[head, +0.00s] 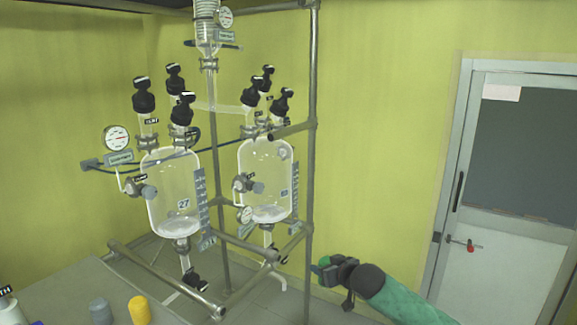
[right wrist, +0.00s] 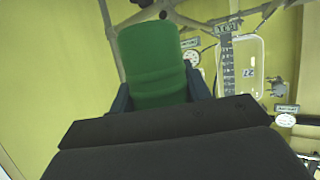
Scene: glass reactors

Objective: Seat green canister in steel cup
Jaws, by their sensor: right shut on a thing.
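The green canister (right wrist: 152,65) is between the fingers of my right gripper (right wrist: 158,92) in the right wrist view, and the gripper is shut on it. In the head view my right gripper (head: 323,270) is at the lower middle, right of the reactor frame, with a bit of green canister (head: 321,264) showing at its tip. It is held in the air, apart from the table. No steel cup can be made out in either view. My left gripper is not in view.
A grey table (head: 62,292) at the lower left carries a yellow canister (head: 139,310) and a grey canister (head: 100,311). Two glass reactors (head: 172,190) (head: 265,180) hang in a metal pipe frame (head: 311,160). A door (head: 520,240) is at the right.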

